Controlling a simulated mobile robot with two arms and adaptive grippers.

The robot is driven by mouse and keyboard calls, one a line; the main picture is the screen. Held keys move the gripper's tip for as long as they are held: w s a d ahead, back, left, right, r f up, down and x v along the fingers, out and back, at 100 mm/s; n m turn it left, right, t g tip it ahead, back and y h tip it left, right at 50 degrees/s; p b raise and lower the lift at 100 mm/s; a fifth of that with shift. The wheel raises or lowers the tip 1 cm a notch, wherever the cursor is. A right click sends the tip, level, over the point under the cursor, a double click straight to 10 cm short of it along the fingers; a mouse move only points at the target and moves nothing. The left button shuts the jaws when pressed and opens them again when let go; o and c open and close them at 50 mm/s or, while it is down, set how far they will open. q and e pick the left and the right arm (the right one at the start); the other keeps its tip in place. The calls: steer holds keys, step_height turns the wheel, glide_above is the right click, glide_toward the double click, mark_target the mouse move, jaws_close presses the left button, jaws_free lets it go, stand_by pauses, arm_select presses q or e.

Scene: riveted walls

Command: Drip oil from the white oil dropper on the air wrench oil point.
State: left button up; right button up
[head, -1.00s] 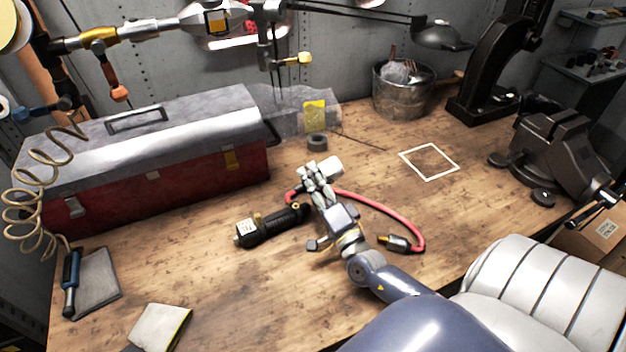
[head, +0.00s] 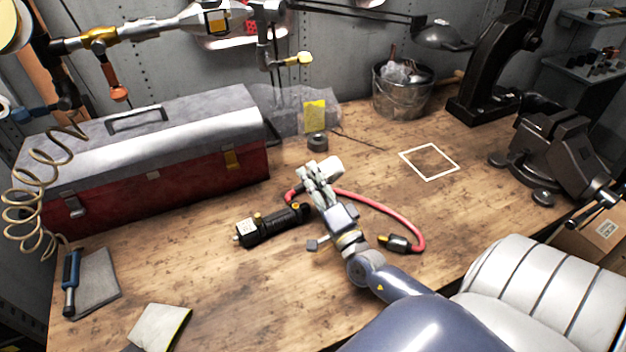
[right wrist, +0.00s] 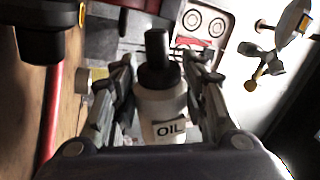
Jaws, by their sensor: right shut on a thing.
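The air wrench (head: 268,224) is a black tool lying on the bench, with a pink-red hose at its right end. A small brass-coloured fitting (head: 257,217) shows on its top; I cannot tell for sure that it is the oil point. My right gripper (head: 316,172) is above the bench, up and right of the wrench. It is shut on the white oil dropper (head: 332,166). In the right wrist view the dropper (right wrist: 160,105) sits between the fingers, with an OIL label and a dark nozzle pointing away from the wrist. My left gripper is not in view.
A red and grey toolbox (head: 160,185) stands at the back left. The hose (head: 385,203) curves over the bench right of the gripper. A dark roll (head: 317,142) and a white square outline (head: 430,162) lie behind.

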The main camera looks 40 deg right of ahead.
stand_by(0.4)
steer(key=shift+f+m+h+b, duration=0.45)
steer(key=shift+m+b, duration=0.3)
steer(key=shift+m, duration=0.25)
steer(key=shift+d+m, duration=0.1)
steer(key=shift+m, duration=0.3)
steer(key=shift+f+m+h+b, duration=0.2)
steer(key=shift+m+h+b, duration=0.2)
steer(key=shift+m, duration=0.3)
step_height(320, 180, up, 9)
steer(key=p, duration=0.8)
steer(key=shift+r+p, duration=0.1)
steer(key=shift+p, duration=0.25)
